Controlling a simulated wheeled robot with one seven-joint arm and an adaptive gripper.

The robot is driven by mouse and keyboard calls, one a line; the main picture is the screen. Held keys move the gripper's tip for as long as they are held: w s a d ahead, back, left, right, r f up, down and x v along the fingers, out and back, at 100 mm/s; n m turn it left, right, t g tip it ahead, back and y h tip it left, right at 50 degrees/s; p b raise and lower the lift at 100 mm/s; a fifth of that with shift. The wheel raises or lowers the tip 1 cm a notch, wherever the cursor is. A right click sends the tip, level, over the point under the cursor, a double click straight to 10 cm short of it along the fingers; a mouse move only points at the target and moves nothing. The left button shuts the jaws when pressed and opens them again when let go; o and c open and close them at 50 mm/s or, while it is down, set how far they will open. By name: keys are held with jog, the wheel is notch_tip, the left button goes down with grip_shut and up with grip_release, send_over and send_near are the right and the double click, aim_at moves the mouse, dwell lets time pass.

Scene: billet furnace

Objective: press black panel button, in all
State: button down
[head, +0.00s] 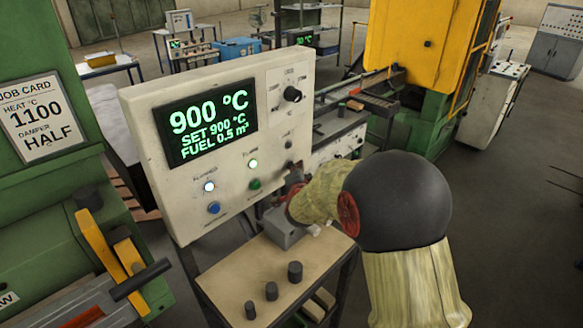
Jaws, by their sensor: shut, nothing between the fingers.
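The cream control panel (143,105) stands upright left of centre, with a screen (206,120) reading 900 °C, SET 900 °C, FUEL 0.5 m³. A black knob (292,94) sits at its upper right. Below it is a small dark control (288,145), too small to identify surely as the black button. A blue button (214,208) and a green button (254,184) sit along the lower part, each under a lit lamp. My gripper (286,192) is shut and empty at the panel's lower right corner. My arm partly hides it, and I cannot tell whether it touches anything.
A small table (228,277) below the panel bears several dark cylinders (295,271). A green machine with a job card (36,117) reading 1100, HALF stands at the left. A yellow and green press (415,45) stands behind. Open floor (520,230) lies at the right.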

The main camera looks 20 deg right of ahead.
jog(key=shift+w, duration=0.15)
dwell(0.5)
jog(key=shift+s+d+b, duration=0.2)
jog(key=shift+s+b, duration=0.4)
jog(key=shift+s, duration=0.2)
jog(key=s+b, duration=0.1)
jog(key=s+d, duration=0.1)
jog(key=s, duration=0.1)
jog(key=s+b, duration=0.1)
jog(key=shift+s+d+b, duration=0.3)
jog(key=shift+s+d, duration=0.05)
dwell(0.5)
